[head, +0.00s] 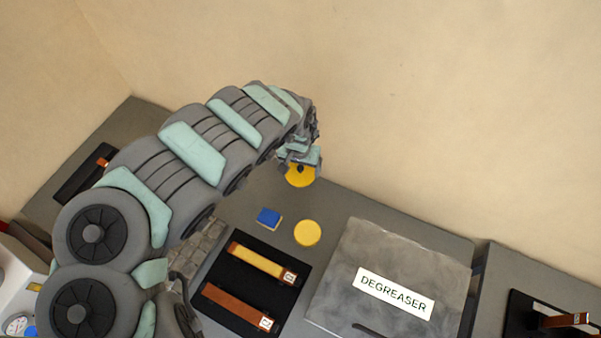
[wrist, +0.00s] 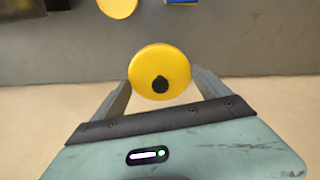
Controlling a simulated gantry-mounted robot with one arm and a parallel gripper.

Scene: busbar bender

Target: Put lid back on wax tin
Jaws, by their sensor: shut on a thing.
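The round yellow lid with a black knob (head: 300,178) is at my gripper (head: 300,163), near the table's back edge in the head view. In the wrist view, the lid (wrist: 160,62) sits between the two fingers of my gripper (wrist: 161,75), which are shut on it, with the knob facing the camera. The wax tin (head: 307,233) stands on the grey table, its round yellow top showing, apart from the lid and nearer the front. Part of the tin (wrist: 117,5) shows at the top edge of the wrist view.
A blue block (head: 269,217) lies just left of the tin. A grey box labelled DEGREASER (head: 390,270) stands to the right. The wall (head: 450,100) rises behind the table.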

